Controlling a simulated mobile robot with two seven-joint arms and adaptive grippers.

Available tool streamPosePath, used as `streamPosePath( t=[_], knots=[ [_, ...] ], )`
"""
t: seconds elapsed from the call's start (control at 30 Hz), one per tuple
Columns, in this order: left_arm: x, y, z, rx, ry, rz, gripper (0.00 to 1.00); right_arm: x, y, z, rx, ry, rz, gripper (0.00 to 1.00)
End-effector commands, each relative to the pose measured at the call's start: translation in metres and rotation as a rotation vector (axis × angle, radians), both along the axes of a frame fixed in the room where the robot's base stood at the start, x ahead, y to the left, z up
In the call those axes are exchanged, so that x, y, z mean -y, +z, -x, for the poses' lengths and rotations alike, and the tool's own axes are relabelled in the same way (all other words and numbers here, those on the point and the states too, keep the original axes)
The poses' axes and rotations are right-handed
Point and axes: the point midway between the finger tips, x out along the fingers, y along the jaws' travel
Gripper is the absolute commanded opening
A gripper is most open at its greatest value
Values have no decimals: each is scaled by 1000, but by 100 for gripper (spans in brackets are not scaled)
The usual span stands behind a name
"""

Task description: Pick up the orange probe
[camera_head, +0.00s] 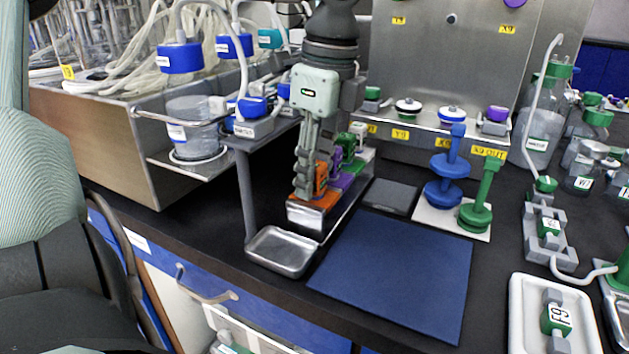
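The orange probe (321,178) stands in the front slot of a small metal rack (327,213) on the black bench, with purple and green probes behind it. Its base in the rack is orange too. My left gripper (305,190) points down, with its fingers right at the orange probe's left side. The fingers overlap the probe and hide part of it. They show nearly edge-on, so I cannot tell whether they are apart or closed on it. My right gripper is not in view.
An empty metal tray (281,252) lies in front of the rack, and a blue mat (396,272) to its right is clear. A metal shelf (187,172) with a jar stands left. Blue and green stands (447,186) are behind the mat. A white tray (517,313) is at lower right.

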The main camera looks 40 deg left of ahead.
Motion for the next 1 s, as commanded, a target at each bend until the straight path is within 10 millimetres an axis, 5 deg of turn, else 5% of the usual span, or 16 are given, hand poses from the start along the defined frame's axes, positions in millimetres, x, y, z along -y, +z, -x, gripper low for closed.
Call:
streamPosePath(
  t=[0.17, 0.43, 0.8, 1.0],
  knots=[
    [0, 0, 0, 0, 0, 0, 32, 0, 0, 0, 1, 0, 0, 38],
    [0, 0, 0, -1, 1, 0, 0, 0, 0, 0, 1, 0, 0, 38],
    [0, 3, 0, 1, 1, 0, 0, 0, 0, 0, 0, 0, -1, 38],
    [0, 33, -1, 6, 3, -3, 0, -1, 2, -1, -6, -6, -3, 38]
  ],
)
